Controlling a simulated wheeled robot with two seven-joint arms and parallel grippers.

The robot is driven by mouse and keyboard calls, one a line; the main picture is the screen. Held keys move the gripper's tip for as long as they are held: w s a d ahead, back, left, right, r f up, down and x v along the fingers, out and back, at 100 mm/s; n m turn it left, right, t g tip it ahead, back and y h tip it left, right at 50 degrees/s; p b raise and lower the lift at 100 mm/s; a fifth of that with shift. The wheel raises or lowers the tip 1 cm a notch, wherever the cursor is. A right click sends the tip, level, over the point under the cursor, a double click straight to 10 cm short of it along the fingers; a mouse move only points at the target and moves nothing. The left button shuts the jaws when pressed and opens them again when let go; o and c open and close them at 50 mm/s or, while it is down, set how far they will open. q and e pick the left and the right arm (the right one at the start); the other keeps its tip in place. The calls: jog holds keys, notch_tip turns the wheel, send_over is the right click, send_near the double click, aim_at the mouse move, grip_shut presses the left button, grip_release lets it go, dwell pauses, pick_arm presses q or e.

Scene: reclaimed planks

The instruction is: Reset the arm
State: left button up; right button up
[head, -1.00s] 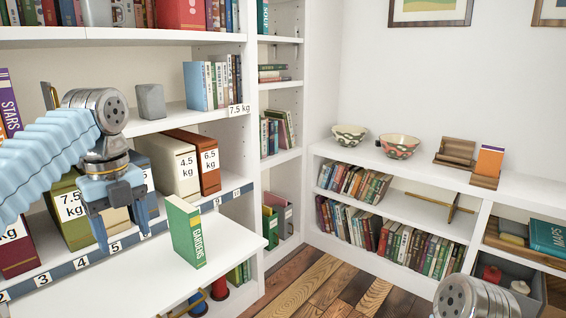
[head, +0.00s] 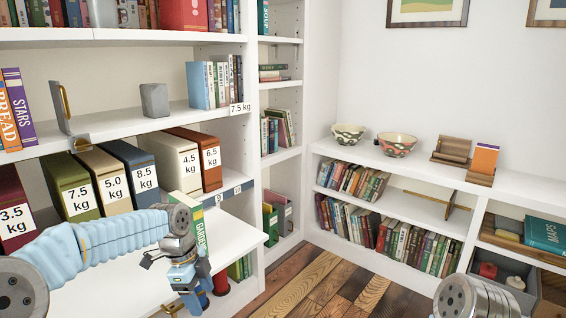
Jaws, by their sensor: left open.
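My left arm in its light-blue sleeve comes in low from the left. My left gripper (head: 192,297) hangs low at the front edge of the white ledge, open, with nothing seen between its fingers. The green GARDENS book (head: 199,235) stands upright on the ledge (head: 232,232), partly hidden behind my arm's wrist. My right gripper is out of view; only a grey joint of my right arm shows at the lower right.
Weight-labelled binders (head: 126,178) stand in a row behind my left arm. A grey block (head: 154,101) and a bookend (head: 60,107) stand on the shelf above. Two bowls (head: 397,145) sit on the right-hand shelf top. The wood floor (head: 335,290) is clear.

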pick_arm(q)
jog(key=s+d+f+n+h, duration=0.1)
jog(key=s+d+f+n, duration=0.15)
jog(key=f, duration=0.45)
jog(key=s+d+f+n, duration=0.2)
jog(key=d+f+n, duration=0.1)
jog(key=f, duration=0.4)
jog(key=s+d+f+n+h, duration=0.1)
jog(key=s+d+f+n, duration=0.15)
jog(key=f, duration=0.45)
jog(key=s+f+n, duration=1.2)
jog(key=s+n, duration=0.1)
jog(key=s, duration=0.3)
jog(key=shift+s+d+f+t, duration=0.25)
jog(key=shift+d+t, duration=0.05)
jog(key=shift+d, duration=0.05)
